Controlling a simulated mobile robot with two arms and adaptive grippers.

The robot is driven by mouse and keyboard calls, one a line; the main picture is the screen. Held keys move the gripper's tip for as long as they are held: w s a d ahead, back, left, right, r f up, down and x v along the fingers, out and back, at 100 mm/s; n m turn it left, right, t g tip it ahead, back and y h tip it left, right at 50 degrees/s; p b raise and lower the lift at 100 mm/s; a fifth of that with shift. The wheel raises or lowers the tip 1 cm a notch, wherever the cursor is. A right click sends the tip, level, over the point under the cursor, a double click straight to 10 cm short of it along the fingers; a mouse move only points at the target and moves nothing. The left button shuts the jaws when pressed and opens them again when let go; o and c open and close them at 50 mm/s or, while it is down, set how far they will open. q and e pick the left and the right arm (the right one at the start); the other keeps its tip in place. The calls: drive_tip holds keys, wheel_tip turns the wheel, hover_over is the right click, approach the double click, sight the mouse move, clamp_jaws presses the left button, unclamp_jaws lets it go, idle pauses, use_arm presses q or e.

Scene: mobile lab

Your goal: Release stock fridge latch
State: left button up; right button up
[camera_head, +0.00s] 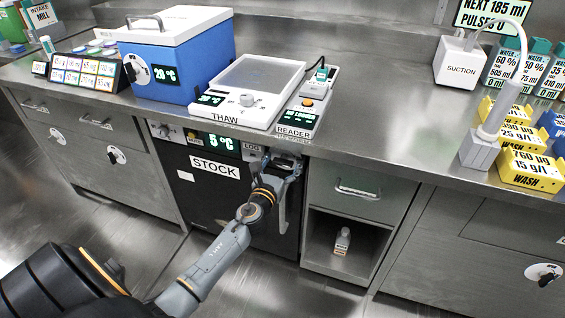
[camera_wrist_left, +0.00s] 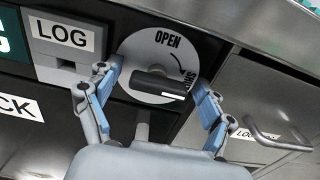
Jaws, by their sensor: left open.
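The black stock fridge (camera_head: 206,192) is built in under the counter, with a STOCK label and a green display reading 5 °C. In the left wrist view its latch is a round grey disc (camera_wrist_left: 135,51) marked OPEN, with a dark handle bar (camera_wrist_left: 161,86) across it. The second word on the disc is partly hidden. My left gripper (camera_wrist_left: 158,82) is open, with one blue-grey finger on each side of the handle bar. Contact cannot be told. In the head view the left gripper (camera_head: 279,163) covers the latch. My right gripper is not in view.
A LOG panel (camera_wrist_left: 64,42) sits left of the disc. A drawer handle (camera_head: 358,190) juts out to the right, above an open shelf with a small bottle (camera_head: 342,241).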

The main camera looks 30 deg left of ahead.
use_arm(q)
drive_tip(key=c, duration=1.2)
drive_tip(key=shift+o, duration=0.2)
